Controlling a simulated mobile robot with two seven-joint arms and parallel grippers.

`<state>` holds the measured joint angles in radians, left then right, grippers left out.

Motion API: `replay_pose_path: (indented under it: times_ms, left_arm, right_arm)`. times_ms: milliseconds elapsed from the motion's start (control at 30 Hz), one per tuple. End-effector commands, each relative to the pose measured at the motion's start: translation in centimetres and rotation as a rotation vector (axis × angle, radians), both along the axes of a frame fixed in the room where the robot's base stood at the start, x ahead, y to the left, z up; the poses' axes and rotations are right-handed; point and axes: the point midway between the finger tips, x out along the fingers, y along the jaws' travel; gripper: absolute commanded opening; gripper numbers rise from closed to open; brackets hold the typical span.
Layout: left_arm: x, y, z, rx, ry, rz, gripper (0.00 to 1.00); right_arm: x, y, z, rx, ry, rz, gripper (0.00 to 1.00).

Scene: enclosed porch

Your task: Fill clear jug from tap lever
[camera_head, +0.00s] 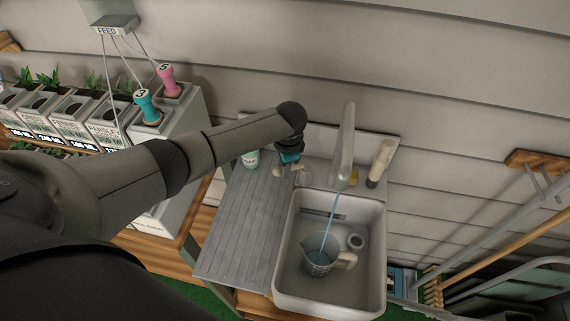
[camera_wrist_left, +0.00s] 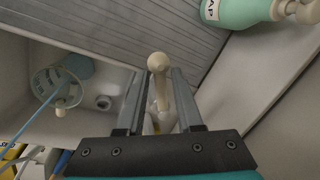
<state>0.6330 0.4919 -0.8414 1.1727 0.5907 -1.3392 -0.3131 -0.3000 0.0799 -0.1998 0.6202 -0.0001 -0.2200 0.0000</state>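The clear jug (camera_head: 318,262) stands upright in the sink, its handle to the right. A thin blue stream of water (camera_head: 329,222) runs from the tap spout (camera_head: 346,140) into it. The jug also shows in the left wrist view (camera_wrist_left: 42,88). My left gripper (camera_head: 290,166) is at the tap's base, left of the spout. In the left wrist view its two fingers (camera_wrist_left: 158,100) stand apart, one on each side of the cream tap lever (camera_wrist_left: 158,64). A narrow gap seems to show beside the lever. The water level is too small to read. My right gripper is out of view.
The sink (camera_head: 378,270) has a ring-like drain (camera_head: 355,241) beside the jug. A ribbed drainboard (camera_head: 236,230) lies left. A soap bottle (camera_wrist_left: 240,10) stands near my left gripper. A cream bottle with a dark base (camera_head: 380,163) stands right of the tap.

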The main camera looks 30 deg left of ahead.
Motion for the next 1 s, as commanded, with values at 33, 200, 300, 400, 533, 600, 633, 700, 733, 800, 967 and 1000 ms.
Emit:
replay_pose_path:
  times_ms: [33,200,300,400,533,600,633,700,733,800,967,1000]
  left_arm:
    - [0.0,0.0,0.0,0.000,0.000,-0.001,0.41]
    - [0.1,-0.2,0.0,-0.003,-0.002,-0.003,0.49]
    - [0.1,-0.2,0.1,-0.004,-0.004,-0.003,0.49]
    - [0.1,-0.3,0.2,-0.005,-0.005,-0.003,0.49]
    - [0.0,-0.4,1.2,-0.005,-0.005,-0.004,0.49]
    - [-0.1,-0.5,2.1,-0.005,-0.006,-0.005,0.49]
    - [-0.2,-0.6,2.6,-0.005,-0.006,-0.006,0.49]
    - [-0.3,-0.7,3.8,-0.006,-0.007,-0.005,0.49]
    - [-0.4,-0.8,4.3,-0.006,-0.007,-0.005,0.49]
    - [-0.6,-0.9,5.6,-0.004,-0.006,-0.006,0.49]
    - [-1.0,-1.4,8.9,-0.005,-0.008,-0.005,0.49]
    - [-1.1,-1.5,9.7,-0.005,-0.007,-0.005,0.49]
  right_arm:
    - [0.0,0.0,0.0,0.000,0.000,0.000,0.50]
    - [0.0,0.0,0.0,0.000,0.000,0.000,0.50]
    - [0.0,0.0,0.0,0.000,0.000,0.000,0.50]
    - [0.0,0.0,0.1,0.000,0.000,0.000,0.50]
    - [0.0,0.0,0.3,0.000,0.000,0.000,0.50]
    - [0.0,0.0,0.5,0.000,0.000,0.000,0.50]
    - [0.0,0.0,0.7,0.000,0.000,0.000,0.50]
    - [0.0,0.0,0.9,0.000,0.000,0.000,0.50]
    - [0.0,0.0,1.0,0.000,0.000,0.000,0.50]
    - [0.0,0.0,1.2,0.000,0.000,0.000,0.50]
    - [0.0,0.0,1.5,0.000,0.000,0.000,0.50]
    - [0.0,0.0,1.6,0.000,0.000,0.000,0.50]
